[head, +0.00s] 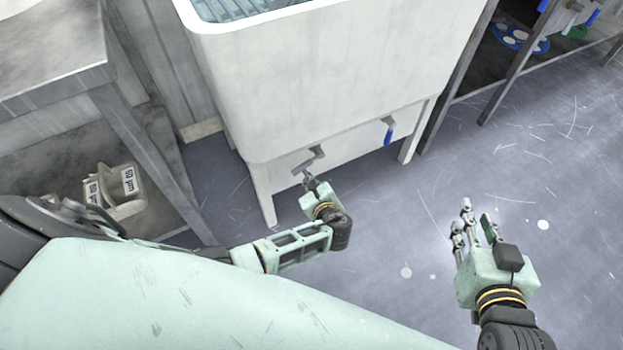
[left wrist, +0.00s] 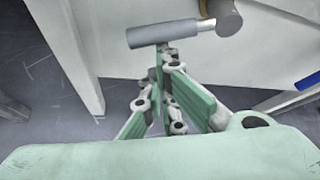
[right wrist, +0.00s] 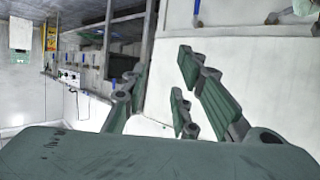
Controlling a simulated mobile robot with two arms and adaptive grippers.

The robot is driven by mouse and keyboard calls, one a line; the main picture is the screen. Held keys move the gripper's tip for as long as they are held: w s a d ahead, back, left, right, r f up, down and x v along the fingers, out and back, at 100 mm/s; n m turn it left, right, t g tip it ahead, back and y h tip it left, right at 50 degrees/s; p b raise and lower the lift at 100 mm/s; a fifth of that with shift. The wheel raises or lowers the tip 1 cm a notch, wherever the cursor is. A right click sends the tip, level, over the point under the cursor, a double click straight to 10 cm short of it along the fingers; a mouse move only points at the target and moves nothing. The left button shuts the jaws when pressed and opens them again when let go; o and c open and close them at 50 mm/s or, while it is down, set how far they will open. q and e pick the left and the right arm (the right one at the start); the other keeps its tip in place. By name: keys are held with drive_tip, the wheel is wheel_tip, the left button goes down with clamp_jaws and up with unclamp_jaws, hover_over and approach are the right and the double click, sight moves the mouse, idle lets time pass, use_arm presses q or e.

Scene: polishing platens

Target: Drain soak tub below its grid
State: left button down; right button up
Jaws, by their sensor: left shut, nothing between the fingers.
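The white soak tub (head: 330,85) stands on legs at top centre, with water and a ribbed grid (head: 240,8) just showing inside its rim. A grey drain lever (head: 304,164) sticks out low on its front; in the left wrist view the lever (left wrist: 160,34) is a grey bar on a round hub. My left gripper (head: 309,181) is shut and empty, its tips (left wrist: 166,50) right at the bar; I cannot tell whether they touch. My right gripper (head: 475,212) is open and empty above the floor, away from the tub; its spread fingers show in the right wrist view (right wrist: 160,80).
A blue-handled tap (head: 388,133) sits right of the lever. A metal bench (head: 60,75) with pale labelled containers (head: 115,187) on its lower shelf stands at left. A rack with a blue disc (head: 520,38) is at upper right. The floor at right is clear.

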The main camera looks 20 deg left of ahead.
use_arm(q)
drive_tip(key=p, duration=0.1)
drive_tip(key=s+r+p, duration=0.1)
drive_tip(key=p, duration=0.1)
drive_tip(key=shift+a+r+m+g, duration=0.3)
drive_tip(key=shift+a+m+g, duration=0.1)
use_arm(e)
drive_tip(key=s+d+f+g+h, duration=0.1)
drive_tip(key=s+f+g, duration=0.3)
drive_tip(key=s, duration=0.4)
drive_tip(key=s+d+f+g+h, duration=0.1)
drive_tip(key=s+d+f+g, duration=0.3)
drive_tip(key=s, duration=0.3)
drive_tip(key=shift+s+d+f+m+g+h, duration=0.3)
drive_tip(key=shift+s+f+g, duration=0.1)
drive_tip(key=shift+f+g, duration=0.4)
drive_tip(key=shift+a, duration=0.1)
